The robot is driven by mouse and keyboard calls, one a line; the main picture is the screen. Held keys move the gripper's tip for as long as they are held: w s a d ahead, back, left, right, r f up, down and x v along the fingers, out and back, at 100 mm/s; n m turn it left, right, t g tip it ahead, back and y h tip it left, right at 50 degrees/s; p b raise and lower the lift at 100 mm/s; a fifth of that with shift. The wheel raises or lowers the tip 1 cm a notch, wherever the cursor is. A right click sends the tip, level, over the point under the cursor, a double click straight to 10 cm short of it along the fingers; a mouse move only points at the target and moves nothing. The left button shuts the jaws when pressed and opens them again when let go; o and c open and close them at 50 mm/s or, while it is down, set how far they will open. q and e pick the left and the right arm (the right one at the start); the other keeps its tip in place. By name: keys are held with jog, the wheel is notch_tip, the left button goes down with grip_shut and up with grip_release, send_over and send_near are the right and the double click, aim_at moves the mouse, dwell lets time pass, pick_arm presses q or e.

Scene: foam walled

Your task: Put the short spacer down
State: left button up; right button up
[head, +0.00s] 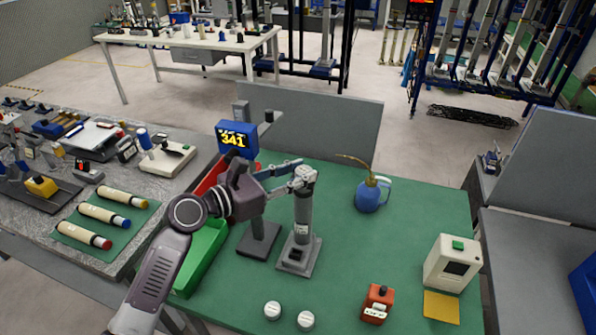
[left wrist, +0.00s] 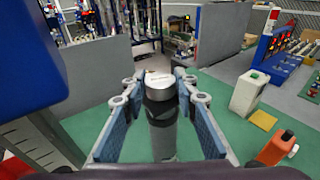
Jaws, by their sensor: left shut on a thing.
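My left gripper (head: 300,174) reaches in from the left, level, and is shut on a short grey cylinder with a silvery top, the short spacer (left wrist: 160,84). In the left wrist view it stands upright between the two blue-padded fingers (left wrist: 158,88), with a dark band under its top. Directly below it in the head view is a grey upright post on a square base (head: 294,266). The fingers hide part of the spacer, and I cannot tell whether it touches the post. My right gripper is not in view.
On the green bench top (head: 345,265) stand a blue oil can (head: 368,196), white discs (head: 272,310), an orange-red block (head: 377,304) and a cream box (head: 452,263). A blue display (head: 237,140) and green bin (head: 203,258) are left. Grey panels (head: 325,125) border the back.

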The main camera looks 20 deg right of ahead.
pick_arm(q)
jog(key=shift+f, duration=0.2)
jog(key=o, duration=1.2)
jog(key=shift+d, duration=0.1)
jog(key=shift+c, duration=0.2)
jog(key=shift+r, duration=0.2)
jog(key=shift+a, duration=0.35)
jog(key=b+v, duration=0.2)
jog(key=v, duration=0.9)
jog(key=shift+s+a, duration=0.2)
